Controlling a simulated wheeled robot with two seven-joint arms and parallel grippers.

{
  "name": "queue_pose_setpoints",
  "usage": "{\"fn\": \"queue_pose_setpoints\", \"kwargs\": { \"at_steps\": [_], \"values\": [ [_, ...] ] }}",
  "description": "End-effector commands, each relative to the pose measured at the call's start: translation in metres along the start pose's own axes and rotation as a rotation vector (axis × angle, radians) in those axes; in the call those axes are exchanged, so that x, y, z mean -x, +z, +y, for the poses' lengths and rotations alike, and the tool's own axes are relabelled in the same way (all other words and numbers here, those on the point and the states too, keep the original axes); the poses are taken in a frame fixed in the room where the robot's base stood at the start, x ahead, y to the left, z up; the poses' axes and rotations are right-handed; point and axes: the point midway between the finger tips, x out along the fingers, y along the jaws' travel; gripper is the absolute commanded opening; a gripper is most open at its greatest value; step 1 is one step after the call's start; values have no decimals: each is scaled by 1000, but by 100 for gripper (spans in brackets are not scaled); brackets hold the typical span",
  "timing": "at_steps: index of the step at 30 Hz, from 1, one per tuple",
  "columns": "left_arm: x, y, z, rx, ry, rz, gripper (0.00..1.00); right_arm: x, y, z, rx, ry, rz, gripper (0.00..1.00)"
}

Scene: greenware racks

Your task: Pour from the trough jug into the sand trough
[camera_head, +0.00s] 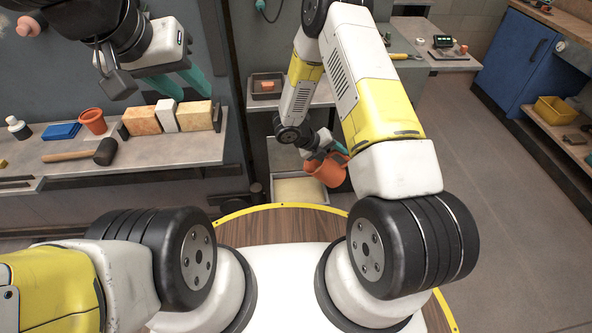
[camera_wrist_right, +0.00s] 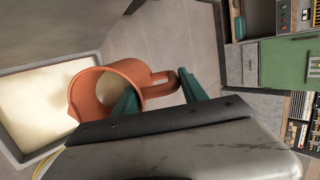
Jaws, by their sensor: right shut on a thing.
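The trough jug (camera_head: 330,172) is an orange jug with a side handle. It is held over the right part of the sand trough (camera_head: 284,158), a grey box with a pale fill. My right gripper (camera_head: 328,147) is shut on the jug's handle; its teal fingers (camera_wrist_right: 158,97) sit either side of it in the right wrist view. There the jug (camera_wrist_right: 122,74) overlaps the trough's pale fill, its mouth and spout toward the trough and pale material showing inside. I see no stream falling. My left gripper (camera_head: 190,88) is open and empty above the left bench.
The left bench (camera_head: 190,150) holds a mallet (camera_head: 75,155), an orange cup (camera_head: 92,121), a blue block (camera_head: 61,131), a small bottle (camera_head: 17,127) and several blocks. A tray with an orange block (camera_head: 267,86) stands on a shelf behind the trough. Open floor (camera_head: 470,190) lies to the right.

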Motion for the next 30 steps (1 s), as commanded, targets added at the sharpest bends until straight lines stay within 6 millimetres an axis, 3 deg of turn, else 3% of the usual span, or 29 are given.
{"fn": "queue_pose_setpoints", "kwargs": {
  "at_steps": [14, 24, 30],
  "values": [
    [0, 0, 0, 0, 0, 0, 36, -38, 0, -27, -91, 390, -18, 0],
    [0, 0, 0, 0, 0, 0, 36, -72, -3, -25, -136, 646, -26, 0],
    [0, 0, 0, 0, 0, 0, 36, -78, -4, -23, -140, 705, -26, 0]
  ]
}}
